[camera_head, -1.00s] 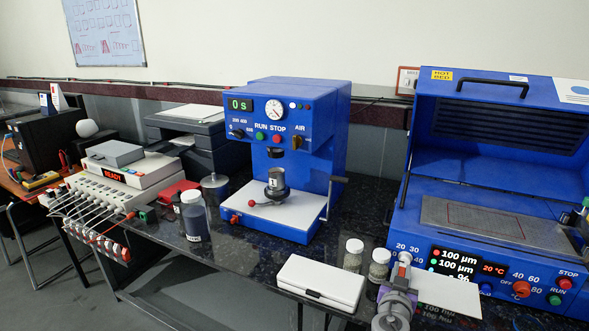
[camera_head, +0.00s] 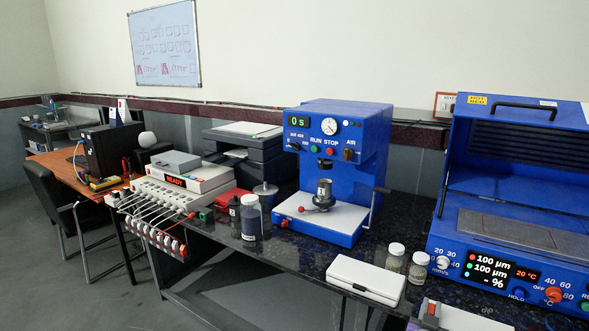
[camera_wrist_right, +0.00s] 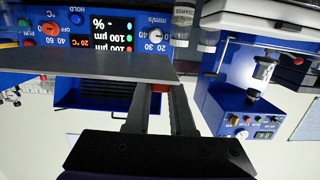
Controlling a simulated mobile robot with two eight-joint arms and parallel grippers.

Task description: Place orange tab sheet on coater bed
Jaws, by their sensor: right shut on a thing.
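My right gripper (camera_head: 430,314) is at the bottom right of the head view, shut on the orange tab (camera_head: 432,308) of a pale sheet (camera_head: 464,319). The sheet extends right from it and is cut off by the frame. In the right wrist view, which is upside down, the sheet (camera_wrist_right: 105,66) appears as a thin grey plate at the fingertips (camera_wrist_right: 161,88). The coater bed (camera_head: 515,233) is a grey plate with red marks inside the blue coater at the right. The sheet is in front of the coater, apart from the bed. My left gripper is not in view.
The coater's front panel (camera_head: 490,268) with knobs lies between sheet and bed. Two small jars (camera_head: 395,257) and a white case (camera_head: 366,279) stand left of it. A blue press (camera_head: 336,165) stands further left. Dark counter shows between them.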

